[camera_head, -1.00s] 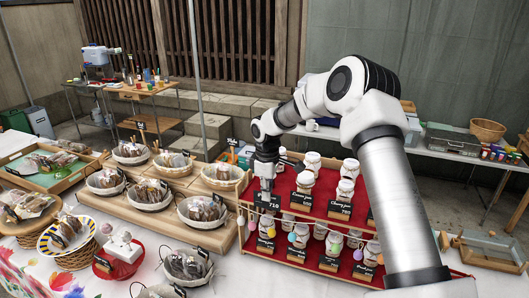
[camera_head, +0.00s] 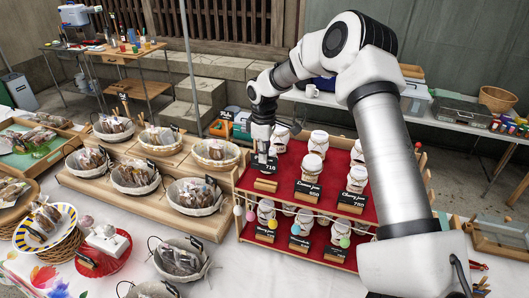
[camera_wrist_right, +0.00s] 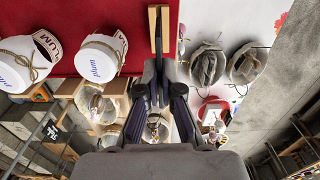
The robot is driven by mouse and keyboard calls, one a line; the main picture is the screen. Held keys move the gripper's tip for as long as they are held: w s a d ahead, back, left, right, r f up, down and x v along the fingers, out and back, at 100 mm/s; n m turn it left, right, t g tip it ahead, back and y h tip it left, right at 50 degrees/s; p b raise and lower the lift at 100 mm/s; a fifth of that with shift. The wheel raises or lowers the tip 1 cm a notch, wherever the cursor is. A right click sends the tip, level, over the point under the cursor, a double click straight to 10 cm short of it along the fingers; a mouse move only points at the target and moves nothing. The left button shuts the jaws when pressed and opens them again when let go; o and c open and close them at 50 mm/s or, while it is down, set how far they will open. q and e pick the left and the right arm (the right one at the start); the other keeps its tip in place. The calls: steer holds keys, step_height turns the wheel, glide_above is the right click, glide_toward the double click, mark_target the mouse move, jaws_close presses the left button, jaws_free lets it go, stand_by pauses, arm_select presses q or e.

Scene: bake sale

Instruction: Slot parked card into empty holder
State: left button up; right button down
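A black price card (camera_head: 265,164) with white lettering, reading about 710, is at the tips of my right gripper (camera_head: 263,150). The gripper looks shut on the card, which is raised above the red shelf. A wooden card holder (camera_head: 265,185) with no card in it stands just below the card, at the shelf's front left. In the right wrist view, the holder (camera_wrist_right: 158,30) is ahead of the narrow gripper fingers (camera_wrist_right: 160,75). My left gripper is not in view.
White-lidded jars (camera_head: 318,143) stand behind and right of the holder. Filled card holders, such as the Lemon jam card (camera_head: 307,190), line the front edge. A bunting string hangs below. Baskets of baked goods (camera_head: 216,153) are close on the left.

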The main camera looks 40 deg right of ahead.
mark_target(266, 165)
steer(key=f, duration=0.1)
steer(key=s+f+b, duration=0.1)
steer(key=f, duration=0.1)
steer(key=shift+d, duration=0.2)
steer(key=shift+s+f, duration=0.1)
steer(key=shift+f, duration=0.2)
steer(key=shift+w+f, duration=0.25)
steer(key=shift+w, duration=0.2)
steer(key=shift+s+r, duration=0.15)
steer(key=shift+s, duration=0.15)
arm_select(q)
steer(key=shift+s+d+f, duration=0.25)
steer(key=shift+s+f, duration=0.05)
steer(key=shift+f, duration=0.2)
arm_select(e)
steer(key=shift+w, duration=0.25)
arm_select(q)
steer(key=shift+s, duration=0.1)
arm_select(e)
steer(key=shift+s, duration=0.1)
arm_select(q)
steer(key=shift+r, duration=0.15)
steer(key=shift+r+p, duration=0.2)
steer(key=shift+p, duration=0.25)
